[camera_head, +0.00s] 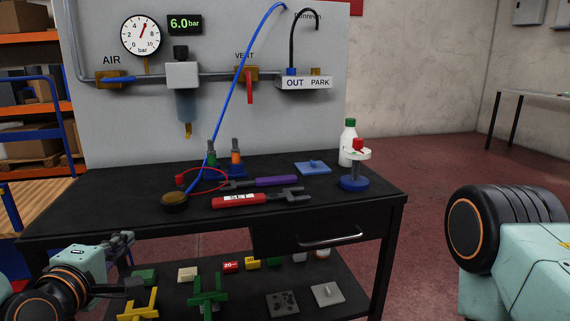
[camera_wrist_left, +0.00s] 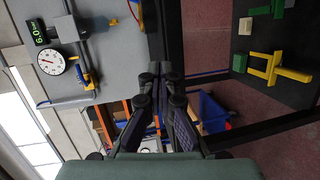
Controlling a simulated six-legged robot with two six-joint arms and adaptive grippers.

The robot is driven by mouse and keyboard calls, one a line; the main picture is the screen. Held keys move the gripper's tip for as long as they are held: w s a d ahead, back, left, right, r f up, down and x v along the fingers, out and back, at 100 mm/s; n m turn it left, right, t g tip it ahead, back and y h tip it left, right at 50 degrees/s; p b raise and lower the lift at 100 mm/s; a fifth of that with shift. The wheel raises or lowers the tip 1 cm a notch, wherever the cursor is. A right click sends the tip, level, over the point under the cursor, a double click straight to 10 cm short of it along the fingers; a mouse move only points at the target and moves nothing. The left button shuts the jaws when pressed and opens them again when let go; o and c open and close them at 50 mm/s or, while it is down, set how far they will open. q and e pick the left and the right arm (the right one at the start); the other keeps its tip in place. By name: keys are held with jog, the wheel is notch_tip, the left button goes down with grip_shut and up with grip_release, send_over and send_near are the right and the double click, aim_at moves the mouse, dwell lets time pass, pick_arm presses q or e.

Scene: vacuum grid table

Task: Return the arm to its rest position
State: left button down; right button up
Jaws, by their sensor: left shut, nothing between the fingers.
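My left gripper (camera_head: 121,240) is at the lower left in the head view, in front of the black table's (camera_head: 120,205) left front edge. The left wrist view shows its two fingers (camera_wrist_left: 164,72) shut together with nothing between them. The gripper touches no object that I can see. At the right of the head view a big dark joint (camera_head: 478,228) and pale green link of my right arm show. The right gripper is out of view.
On the tabletop are a red-handled tool (camera_head: 240,201), a purple-handled tool (camera_head: 275,181), a blue hose (camera_head: 237,85), a blue plate (camera_head: 313,168) and a white bottle (camera_head: 348,145). The lower shelf holds yellow (camera_head: 140,309) and green (camera_head: 208,291) parts. A pneumatic panel (camera_head: 130,125) stands behind.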

pick_arm(q)
jog(key=s+d+f+m+g+p, duration=0.1)
jog(key=s+d+f+m+g, duration=0.1)
jog(key=s+f+m+g, duration=0.6)
jog(key=s+d+f+m+g+p, duration=0.1)
jog(key=s+d+f+m, duration=0.3)
jog(key=f, duration=0.8)
jog(key=s+f+m+g+p, duration=0.1)
jog(key=s+f, duration=0.4)
jog(key=s, duration=0.5)
jog(key=s+f+m+g, duration=0.4)
jog(key=s+f+g, duration=0.1)
jog(key=s, duration=0.6)
jog(key=shift+s+f+g+p, duration=0.15)
jog(key=shift+s+g+p, duration=0.05)
jog(key=shift+g+p, duration=0.25)
